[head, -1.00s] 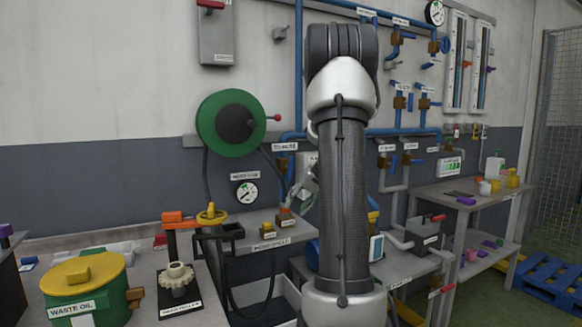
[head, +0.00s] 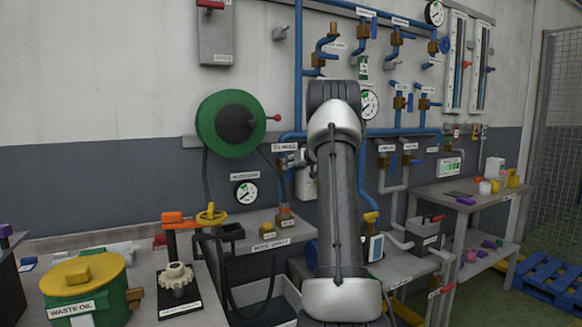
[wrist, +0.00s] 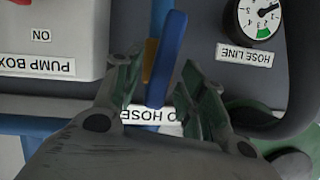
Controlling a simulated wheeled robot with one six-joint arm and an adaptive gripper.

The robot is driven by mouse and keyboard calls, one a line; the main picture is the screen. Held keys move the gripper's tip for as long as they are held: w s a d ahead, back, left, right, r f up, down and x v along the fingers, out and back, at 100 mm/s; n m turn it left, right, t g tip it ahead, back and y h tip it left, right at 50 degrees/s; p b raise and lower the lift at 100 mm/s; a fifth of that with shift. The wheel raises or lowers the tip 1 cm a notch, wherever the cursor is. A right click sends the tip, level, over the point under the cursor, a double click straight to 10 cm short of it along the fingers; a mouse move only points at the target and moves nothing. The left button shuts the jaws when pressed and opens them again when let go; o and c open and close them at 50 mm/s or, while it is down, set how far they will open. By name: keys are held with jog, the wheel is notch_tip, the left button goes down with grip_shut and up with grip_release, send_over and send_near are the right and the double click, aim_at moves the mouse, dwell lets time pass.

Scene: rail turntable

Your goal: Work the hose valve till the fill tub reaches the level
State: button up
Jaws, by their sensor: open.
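The valve marked TO HOSE has a blue lever (wrist: 168,50), and its label (wrist: 150,117) appears upside down in the wrist view. My gripper (wrist: 158,78) is open, with one finger on each side of the lever; I cannot tell whether either finger touches it. In the head view the TO HOSE label (head: 284,147) is on the wall, left of my arm. The HOSE LINE gauge (wrist: 257,17) is beside the valve; it also shows in the head view (head: 245,194). A grey open tub (head: 262,311) stands low below the hose shelf; its level is not readable.
The pump box (wrist: 50,40) is close on the other side of the valve. A green hose reel (head: 222,105) hangs above on the wall. Blue pipes (head: 300,60) run along the wall. A waste oil drum (head: 85,278) and a geared stand (head: 178,280) occupy the left bench.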

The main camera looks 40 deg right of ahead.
jog(key=shift+x, duration=0.9)
grip_shut()
